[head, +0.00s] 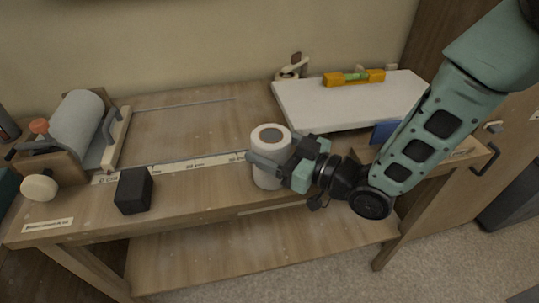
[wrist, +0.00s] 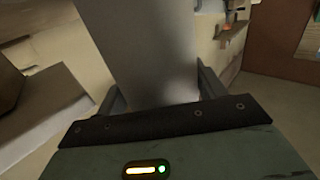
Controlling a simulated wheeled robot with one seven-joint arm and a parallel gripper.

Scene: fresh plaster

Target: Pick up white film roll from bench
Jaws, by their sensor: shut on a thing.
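The white film roll (head: 270,145) stands upright at the front edge of the wooden bench (head: 200,190), in the middle of the head view. My gripper (head: 268,165) reaches in from the right and is shut around the roll's side, one finger showing across its front. In the wrist view the roll (wrist: 155,50) fills the upper middle as a pale grey shape between the two fingers. I cannot tell whether the roll's base touches the bench or is slightly raised, as its lower right is partly hidden by the gripper.
A black block (head: 134,190) sits left of the roll. A roller device with a grey roll (head: 77,122) stands at the far left. A white board (head: 345,100) with a yellow level (head: 354,78) lies at the back right. A blue item (head: 384,131) is behind my arm.

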